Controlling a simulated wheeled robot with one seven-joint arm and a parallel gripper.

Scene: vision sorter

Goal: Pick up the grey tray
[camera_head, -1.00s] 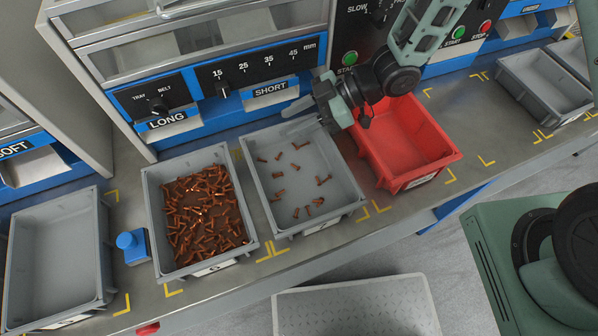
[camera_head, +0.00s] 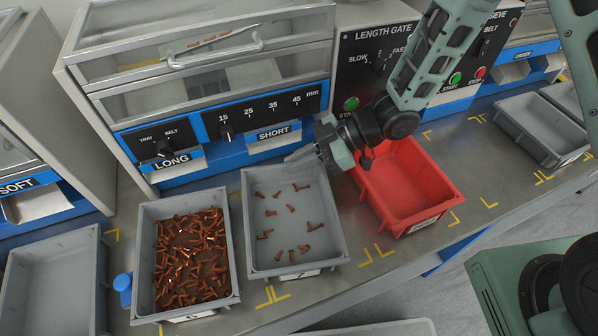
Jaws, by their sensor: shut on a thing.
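The grey tray (camera_head: 247,235) with several copper-coloured bolts scattered on its floor stands on the bench in the middle, below the SHORT chute. My gripper (camera_head: 326,161) is at its far right corner, shut on the rim there. The fingertips are small and partly hidden, so the exact grip is hard to see. The tray looks level, and I cannot see a gap under it.
The red tray (camera_head: 432,189) stands close on the right. An emptier grey tray (camera_head: 50,285) is far left. The sorter cabinet (camera_head: 200,120) rises behind.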

